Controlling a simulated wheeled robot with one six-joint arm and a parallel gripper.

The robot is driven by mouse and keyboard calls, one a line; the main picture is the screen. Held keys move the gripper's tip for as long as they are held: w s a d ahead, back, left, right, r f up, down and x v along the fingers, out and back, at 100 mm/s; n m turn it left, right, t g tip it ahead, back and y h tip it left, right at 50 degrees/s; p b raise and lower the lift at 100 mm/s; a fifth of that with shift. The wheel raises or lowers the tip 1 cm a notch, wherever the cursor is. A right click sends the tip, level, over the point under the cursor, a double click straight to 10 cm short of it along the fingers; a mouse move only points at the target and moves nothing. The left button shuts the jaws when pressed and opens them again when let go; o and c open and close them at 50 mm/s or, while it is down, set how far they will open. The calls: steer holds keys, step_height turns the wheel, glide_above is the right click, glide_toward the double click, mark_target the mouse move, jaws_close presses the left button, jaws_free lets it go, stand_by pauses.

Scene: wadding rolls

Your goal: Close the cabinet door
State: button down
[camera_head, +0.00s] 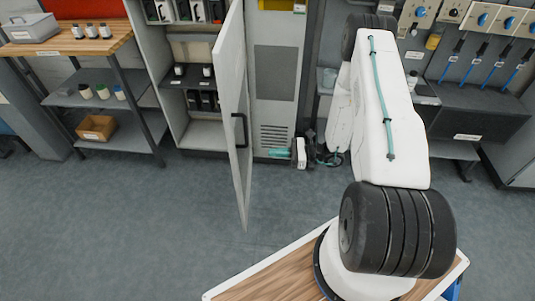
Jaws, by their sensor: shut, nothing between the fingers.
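The cabinet (205,134) stands at the back left, its interior shelves in plain view. Its light grey door (230,70) stands wide open and juts out toward me, seen nearly edge-on. A dark handle (241,130) is on the door's right-hand face. My gripper (276,153) is small in the picture, at floor-side height right of the door, with teal fingers pointing left toward it. The fingers look closed and empty. A gap shows between them and the door in the picture; the distance in depth is hard to judge.
A wooden-topped bench (70,45) with jars and a cardboard box (97,128) stands left of the cabinet. A grey panelled unit (276,75) is behind my gripper. A tool rack (480,60) is at the right. The floor (130,220) in front is clear.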

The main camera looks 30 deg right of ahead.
mark_target(237, 152)
steer(key=x, duration=1.1)
steer(key=shift+w, duration=0.1)
